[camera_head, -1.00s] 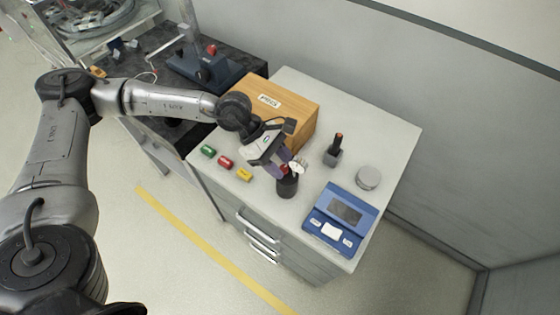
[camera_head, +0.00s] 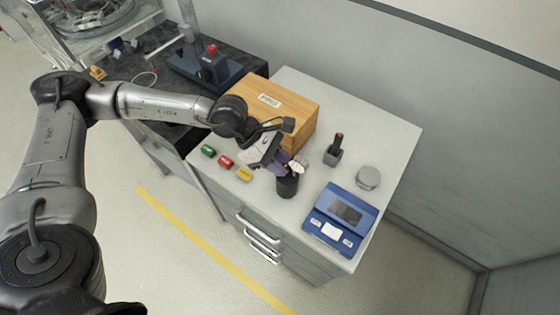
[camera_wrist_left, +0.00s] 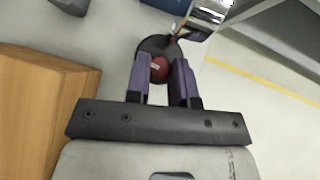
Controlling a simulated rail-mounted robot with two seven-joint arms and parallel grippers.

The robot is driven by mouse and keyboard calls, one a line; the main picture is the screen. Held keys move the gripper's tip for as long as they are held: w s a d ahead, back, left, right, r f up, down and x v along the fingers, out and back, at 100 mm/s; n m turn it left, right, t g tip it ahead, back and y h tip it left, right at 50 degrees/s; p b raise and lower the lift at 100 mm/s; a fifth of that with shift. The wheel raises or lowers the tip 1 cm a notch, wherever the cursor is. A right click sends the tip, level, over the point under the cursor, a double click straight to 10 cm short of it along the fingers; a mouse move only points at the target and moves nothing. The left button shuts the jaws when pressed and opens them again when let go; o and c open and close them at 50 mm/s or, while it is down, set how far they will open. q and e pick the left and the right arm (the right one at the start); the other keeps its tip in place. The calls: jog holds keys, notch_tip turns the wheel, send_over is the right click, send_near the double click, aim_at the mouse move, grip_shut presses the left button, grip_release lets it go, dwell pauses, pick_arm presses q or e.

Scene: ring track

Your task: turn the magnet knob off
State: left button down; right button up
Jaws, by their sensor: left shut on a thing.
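The red knob (camera_wrist_left: 160,67) shows between the purple fingers of my left gripper (camera_wrist_left: 165,72) in the left wrist view. It sits over a dark round holder (camera_wrist_left: 153,45). In the head view the holder is a black cylinder (camera_head: 287,188) standing upright on the light cabinet top, with a small white round part (camera_head: 298,166) above it. My left gripper (camera_head: 281,165) comes down on it from the upper left and is shut on the red knob, which the fingers hide in the head view. My right gripper is in neither view.
A wooden box (camera_head: 285,103) stands close behind my left gripper. Green (camera_head: 208,150), red (camera_head: 226,161) and yellow (camera_head: 244,174) small blocks lie left of the holder. A blue scale (camera_head: 340,218), a dark stamp-like object (camera_head: 333,152) and a grey round tin (camera_head: 368,177) stand to the right.

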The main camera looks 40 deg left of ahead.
pick_arm(q)
jog(key=c, duration=1)
grip_release()
jog(key=p+v, duration=0.1)
jog(key=v, duration=1.3)
